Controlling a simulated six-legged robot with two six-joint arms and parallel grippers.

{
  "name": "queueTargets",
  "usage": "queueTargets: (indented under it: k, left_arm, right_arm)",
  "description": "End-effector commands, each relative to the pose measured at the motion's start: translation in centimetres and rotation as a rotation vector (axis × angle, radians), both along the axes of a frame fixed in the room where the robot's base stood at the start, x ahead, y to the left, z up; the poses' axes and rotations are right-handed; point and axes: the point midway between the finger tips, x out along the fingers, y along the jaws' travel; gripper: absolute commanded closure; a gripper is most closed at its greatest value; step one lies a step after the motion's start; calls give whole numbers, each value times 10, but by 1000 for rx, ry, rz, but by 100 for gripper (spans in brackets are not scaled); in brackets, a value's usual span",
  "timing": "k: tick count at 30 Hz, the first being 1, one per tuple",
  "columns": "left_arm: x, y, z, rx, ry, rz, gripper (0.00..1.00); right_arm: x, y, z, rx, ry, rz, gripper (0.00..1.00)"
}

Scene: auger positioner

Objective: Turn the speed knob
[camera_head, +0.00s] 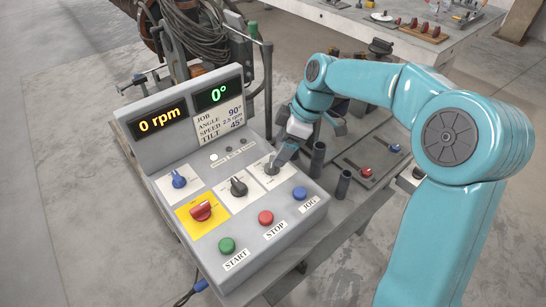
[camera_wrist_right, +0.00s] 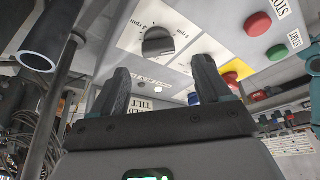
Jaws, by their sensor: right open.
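The control box (camera_head: 235,262) has a sloped panel with a black knob (camera_head: 238,186) on a white plate in the middle. The knob is beyond the fingertips and does not look touched. The left gripper is not in view.
A blue knob (camera_head: 179,180) and a red knob (camera_head: 201,211) on yellow sit left of the black knob. Green (camera_head: 227,245), red (camera_head: 265,217) and blue (camera_head: 299,193) buttons line the front. The display reads 0 rpm (camera_head: 163,119). Dark posts (camera_head: 343,184) stand at the box's right.

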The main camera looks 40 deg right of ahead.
Motion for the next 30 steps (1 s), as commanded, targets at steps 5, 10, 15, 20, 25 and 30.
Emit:
queueTargets:
  k: [5, 10, 15, 20, 25, 30]
  left_arm:
    - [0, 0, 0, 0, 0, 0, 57]
    - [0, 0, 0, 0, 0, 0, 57]
    - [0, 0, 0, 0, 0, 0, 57]
    - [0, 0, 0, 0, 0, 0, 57]
    - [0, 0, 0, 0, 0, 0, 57]
    - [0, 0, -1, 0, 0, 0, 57]
  right_arm:
    - [10, 10, -32, 1, 3, 2, 23]
    - [16, 15, -47, 1, 1, 2, 23]
    - [18, 16, -50, 0, 0, 1, 23]
    - [18, 16, -50, 0, 0, 1, 23]
    - [18, 16, -50, 0, 0, 1, 78]
    - [18, 16, -50, 0, 0, -1, 79]
